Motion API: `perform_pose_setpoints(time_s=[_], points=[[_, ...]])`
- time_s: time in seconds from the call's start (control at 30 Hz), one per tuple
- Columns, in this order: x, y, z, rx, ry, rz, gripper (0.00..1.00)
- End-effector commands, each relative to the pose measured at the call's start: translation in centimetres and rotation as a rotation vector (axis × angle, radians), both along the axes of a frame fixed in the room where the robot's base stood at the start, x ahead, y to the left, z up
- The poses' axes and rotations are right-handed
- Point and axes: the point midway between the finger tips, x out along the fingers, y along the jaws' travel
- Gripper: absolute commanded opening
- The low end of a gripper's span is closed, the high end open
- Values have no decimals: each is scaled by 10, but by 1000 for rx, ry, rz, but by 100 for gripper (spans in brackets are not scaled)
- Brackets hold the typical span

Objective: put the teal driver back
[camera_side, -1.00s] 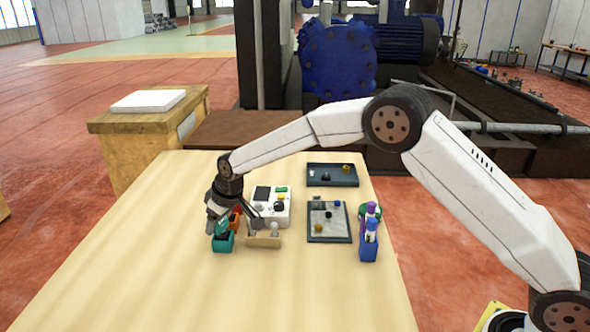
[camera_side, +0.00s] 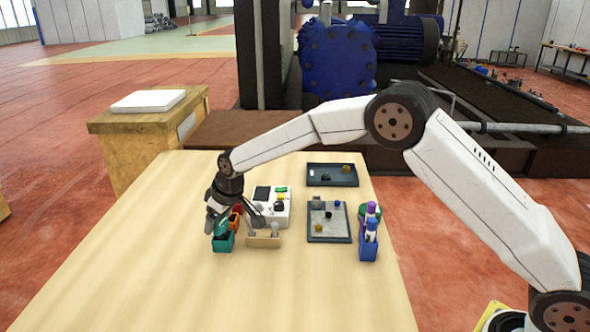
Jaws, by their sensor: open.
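The teal driver (camera_side: 222,227) stands in the teal holder (camera_side: 223,243) at the left of the group on the table. It leans a little, and its upper part is close under my gripper. My gripper (camera_side: 234,220) is open, with one finger left of the driver and the other to its right, near the white box. The fingers appear to be apart from the driver. How deep the driver sits in the holder is hidden by the holder's wall.
The table front is clear.

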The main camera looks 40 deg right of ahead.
Motion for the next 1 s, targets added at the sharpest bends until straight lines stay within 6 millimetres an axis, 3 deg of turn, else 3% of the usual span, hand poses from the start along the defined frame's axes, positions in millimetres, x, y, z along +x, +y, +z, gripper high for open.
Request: perform_pose_setpoints(time_s=[0.7,1.0], points=[[-32,-14,83,0,-2,0,82],[-40,-17,104,0,0,0,82]])
